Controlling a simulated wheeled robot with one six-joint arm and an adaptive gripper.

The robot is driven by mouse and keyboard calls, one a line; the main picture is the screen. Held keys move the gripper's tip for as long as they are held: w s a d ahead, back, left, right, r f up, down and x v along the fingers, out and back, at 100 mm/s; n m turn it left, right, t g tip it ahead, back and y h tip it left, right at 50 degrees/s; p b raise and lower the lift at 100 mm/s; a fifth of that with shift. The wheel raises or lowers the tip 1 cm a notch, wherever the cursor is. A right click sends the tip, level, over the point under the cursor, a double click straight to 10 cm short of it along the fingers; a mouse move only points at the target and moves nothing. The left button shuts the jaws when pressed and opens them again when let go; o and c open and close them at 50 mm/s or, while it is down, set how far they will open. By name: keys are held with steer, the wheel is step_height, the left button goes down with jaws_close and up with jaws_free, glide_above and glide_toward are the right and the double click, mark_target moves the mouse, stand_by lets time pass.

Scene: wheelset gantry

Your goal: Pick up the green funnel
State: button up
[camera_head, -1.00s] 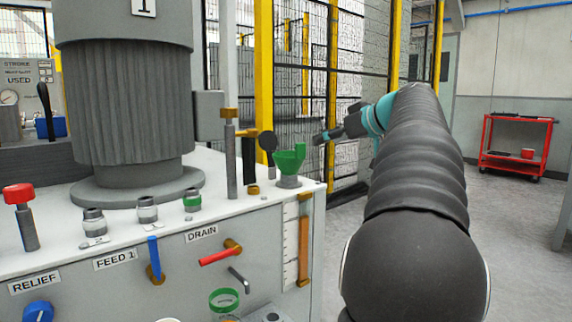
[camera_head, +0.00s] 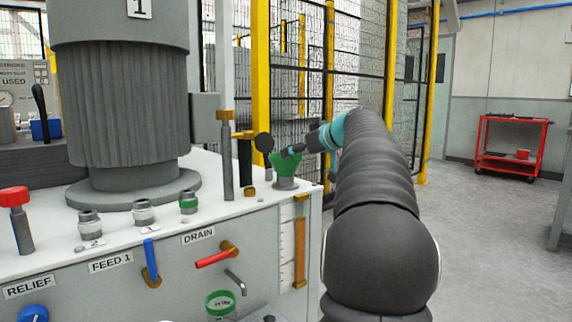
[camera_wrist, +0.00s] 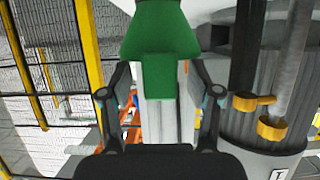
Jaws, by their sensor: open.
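The green funnel (camera_head: 285,164) stands on a grey holder (camera_head: 285,183) at the right back corner of the white-topped machine cabinet. My gripper (camera_head: 291,151) is at the upper part of the funnel in the head view and partly covers it. In the wrist view, the funnel (camera_wrist: 160,45) fills the top middle, and its narrow green tab reaches down between the two open fingers of my gripper (camera_wrist: 160,97). A gap shows between the tab and each finger. I cannot tell whether any part touches.
A thick ribbed grey cylinder (camera_head: 122,110) stands on the cabinet top (camera_head: 225,212) to the left. A post with a brass top (camera_head: 227,155) and a dark-handled lever (camera_head: 245,160) stand close left of the funnel. Yellow-framed mesh fencing (camera_head: 261,70) is behind.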

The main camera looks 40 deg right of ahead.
jaws_close()
steer(key=shift+r, duration=0.1)
step_height(320, 180, up, 18)
steer(key=p, duration=0.7)
